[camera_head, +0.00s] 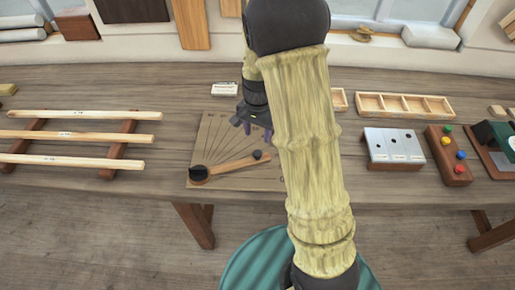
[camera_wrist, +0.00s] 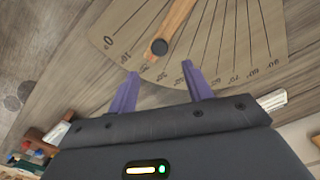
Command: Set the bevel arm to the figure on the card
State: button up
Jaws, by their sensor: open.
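The bevel board (camera_head: 217,128) lies on the bench, marked with fanned lines and numbers. Its wooden bevel arm (camera_head: 232,164) turns on a black pivot at the near left corner and has a black knob (camera_head: 257,155) near its free end. In the wrist view the bevel arm (camera_wrist: 178,22) points to the low numbers, seemingly near 20. My gripper (camera_wrist: 160,69) is open and empty, its purple fingers on either side of the knob's line but short of it. The white card (camera_head: 224,89) stands behind the board; its figure is too small to read.
To the right are a compartment tray (camera_head: 405,105), a pale block with holes (camera_head: 393,146) and a block with coloured knobs (camera_head: 447,157). My arm hides the bench right of the board.

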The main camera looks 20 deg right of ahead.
aim_at(257, 152)
notch_tip(257, 152, down, 9)
jog(key=shift+p, duration=0.6)
jog(key=shift+f, duration=0.15)
jog(key=shift+s, duration=0.15)
grip_shut()
